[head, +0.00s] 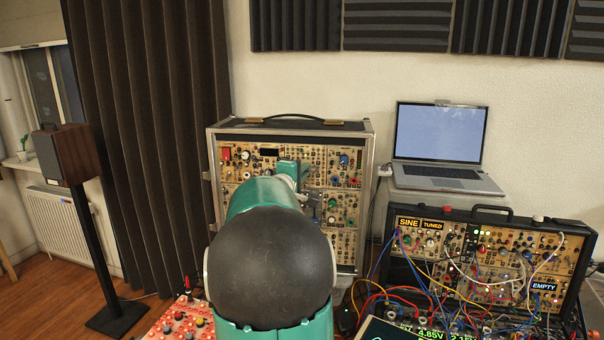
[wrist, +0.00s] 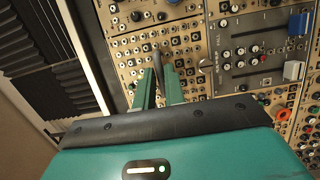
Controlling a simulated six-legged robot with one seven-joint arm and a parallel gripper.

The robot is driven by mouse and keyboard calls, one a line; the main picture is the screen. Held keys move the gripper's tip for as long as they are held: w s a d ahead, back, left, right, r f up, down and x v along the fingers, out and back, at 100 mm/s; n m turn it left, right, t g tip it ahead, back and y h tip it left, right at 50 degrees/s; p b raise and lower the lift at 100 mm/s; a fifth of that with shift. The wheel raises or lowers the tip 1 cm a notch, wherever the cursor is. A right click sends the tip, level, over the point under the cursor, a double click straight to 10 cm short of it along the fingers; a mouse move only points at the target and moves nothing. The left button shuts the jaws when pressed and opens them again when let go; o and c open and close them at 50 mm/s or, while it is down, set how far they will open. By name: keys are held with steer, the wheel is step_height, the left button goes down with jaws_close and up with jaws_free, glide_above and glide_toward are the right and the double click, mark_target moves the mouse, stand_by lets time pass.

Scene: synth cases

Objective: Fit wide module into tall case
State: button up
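The tall case (head: 369,160) stands against the wall in the head view, its front filled with tan modules. My gripper (head: 308,187) is at its front, partly hidden by my arm. In the wrist view my two green fingers (wrist: 159,76) point at the panels, with a narrow grey bar (wrist: 157,64) between them. I cannot tell whether they grip it. A wide dark grey panel (wrist: 240,68) with knobs lies to the right of the fingers, among the tan modules. I cannot tell whether it is the wide module or whether it is fully seated.
A low case (head: 410,210) with many patch cables stands at the right, below a laptop (head: 440,135). A red panel (head: 180,322) with knobs is at the lower left. A speaker (head: 65,155) on a stand is at the far left, with open floor near it.

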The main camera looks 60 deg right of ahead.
steer(key=o, duration=0.4)
steer(key=shift+a, duration=0.1)
steer(key=a, duration=1.3)
steer(key=shift+a, duration=0.35)
steer(key=a+f+t+y, duration=0.2)
steer(key=a+f+y, duration=0.2)
steer(key=a, duration=1.2)
steer(key=s+a+f+t+y, duration=0.1)
steer(key=a+f+y, duration=0.4)
steer(key=a, duration=1)
steer(key=a+f+t+y, duration=0.2)
steer(key=a+f+y, duration=0.3)
steer(key=a+y, duration=0.4)
steer(key=shift+s+a+f+t, duration=0.1)
steer(key=shift+s+a+t, duration=0.05)
steer(key=shift+a, duration=1.75)
steer(key=shift+s+a+f+t, duration=0.1)
steer(key=shift+s+a+t, duration=0.05)
steer(key=shift+a, duration=1.75)
